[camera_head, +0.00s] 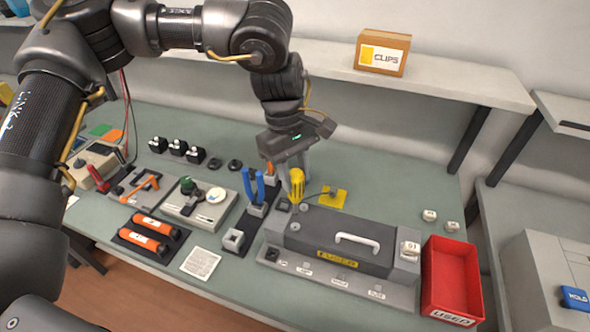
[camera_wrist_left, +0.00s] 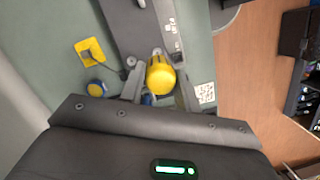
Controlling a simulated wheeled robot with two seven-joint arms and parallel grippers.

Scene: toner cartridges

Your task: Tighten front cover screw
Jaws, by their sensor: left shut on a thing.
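My left gripper (camera_head: 296,178) is shut on a yellow screwdriver handle (camera_head: 297,186). It holds the handle at the back left end of the grey fuser unit (camera_head: 335,240). The unit has a dark cover with a white handle and small round screws on its left part. The handle (camera_wrist_left: 160,76) also shows between the fingers in the left wrist view, with the unit (camera_wrist_left: 130,28) just beyond it. The handle hides the tool's tip, so I cannot tell whether it touches a screw. My right gripper is not in view.
A red bin (camera_head: 451,280) stands right of the unit. Blue-handled pliers (camera_head: 254,188) stand in a holder close left of the gripper. A yellow pad (camera_head: 332,197) with a cable lies behind. Orange cylinders (camera_head: 150,234) lie at the left. A shelf (camera_head: 330,68) overhangs the back.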

